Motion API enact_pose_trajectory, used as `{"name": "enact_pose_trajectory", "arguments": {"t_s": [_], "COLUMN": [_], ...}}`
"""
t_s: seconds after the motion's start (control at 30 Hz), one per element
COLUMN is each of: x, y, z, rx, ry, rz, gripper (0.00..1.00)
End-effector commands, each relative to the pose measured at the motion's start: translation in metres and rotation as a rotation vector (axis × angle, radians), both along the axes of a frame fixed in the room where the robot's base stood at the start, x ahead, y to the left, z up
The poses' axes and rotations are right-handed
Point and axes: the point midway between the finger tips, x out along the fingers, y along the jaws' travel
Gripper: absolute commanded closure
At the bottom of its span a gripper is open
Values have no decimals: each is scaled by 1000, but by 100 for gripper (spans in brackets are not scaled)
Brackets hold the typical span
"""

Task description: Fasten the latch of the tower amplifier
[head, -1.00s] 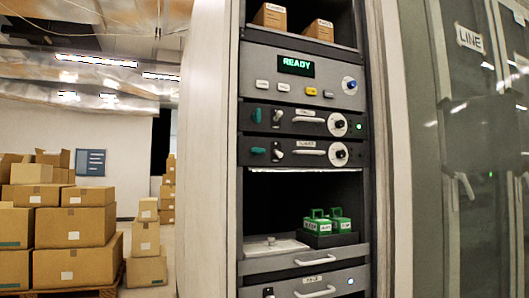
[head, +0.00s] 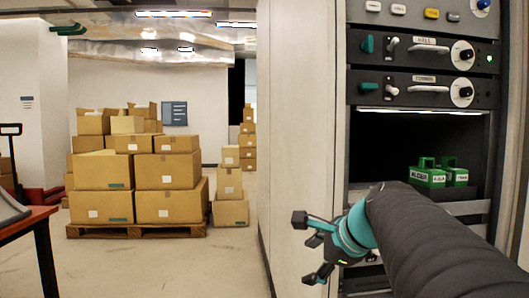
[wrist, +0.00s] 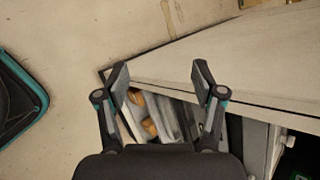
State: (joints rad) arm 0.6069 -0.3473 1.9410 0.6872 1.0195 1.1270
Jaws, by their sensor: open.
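Two dark amplifier units are stacked in the rack in the head view. The upper (head: 477,44) is labelled HALL; the lower (head: 477,80) has a label too small to read surely, so I cannot confirm it is the tower amplifier. The lower unit has a teal tab (head: 367,87), a pale lever (head: 391,89), a handle and a round dial. I cannot tell which part is the latch or its state. My gripper (head: 305,250) is open and empty, left of and below both units. In the wrist view my gripper (wrist: 160,77) points down past the rack.
Green boxes (head: 430,178) sit in the rack's open bay, partly behind my arm. A pale side panel (head: 300,120) borders the rack. Stacked cartons (head: 165,170) stand on a pallet at left. A red-edged table (head: 35,218) is at the left edge. Floor between is clear.

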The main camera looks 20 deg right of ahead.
Motion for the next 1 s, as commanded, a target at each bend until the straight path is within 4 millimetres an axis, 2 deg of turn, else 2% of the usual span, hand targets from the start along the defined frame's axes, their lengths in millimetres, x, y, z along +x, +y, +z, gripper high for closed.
{"name": "enact_pose_trajectory", "arguments": {"t_s": [0.03,0.17,0.3,0.4,0.5,0.6,0.7,0.87,1.0], "x": [2,2,-16,-35,-53,-65,-70,-61,-42], "y": [-21,-69,-116,-138,-151,-157,-159,-161,-165], "z": [38,122,219,277,320,346,358,362,361], "rx": [64,280,534,698,823,903,945,959,958], "ry": [-59,-213,-405,-526,-616,-671,-696,-700,-698], "rz": [-108,-361,-580,-677,-727,-750,-758,-757,-756], "gripper": [31,31,31,31,31,31,31,31,31]}}
